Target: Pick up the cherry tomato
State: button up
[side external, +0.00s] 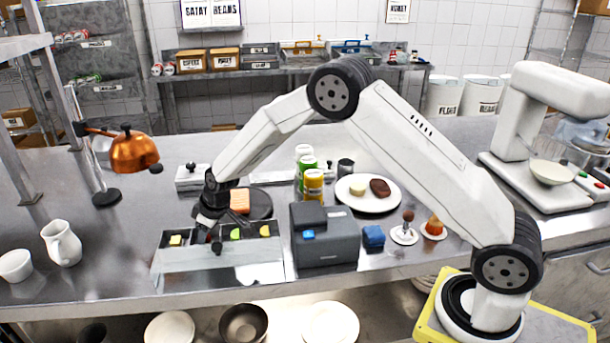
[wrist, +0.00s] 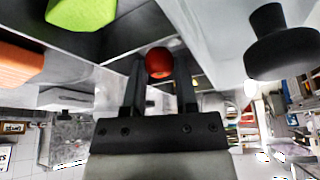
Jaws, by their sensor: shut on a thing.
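The cherry tomato (wrist: 159,62) is a small glossy red ball between the tips of my gripper's two dark fingers in the wrist view. My gripper (wrist: 160,72) is shut on it. In the side view my gripper (side external: 213,238) points down over a metal tray with compartments (side external: 220,272), between a yellow piece (side external: 175,240) and a green piece (side external: 236,234). The tomato is mostly hidden by the fingers there. I cannot tell whether it touches the tray floor.
A dark grey box-shaped appliance (side external: 325,245) stands right of the tray. Behind the tray, a salmon-coloured block (side external: 239,201) lies on a round dark plate. Bottles (side external: 313,184) and a white plate (side external: 367,205) stand further right.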

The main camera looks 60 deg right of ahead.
jog(key=shift+r, duration=0.45)
jog(key=s+d+r, duration=0.1)
jog(key=s+r, duration=1)
jog(key=s, duration=0.3)
jog(key=shift+d+r, duration=0.2)
jog(key=shift+d, duration=0.05)
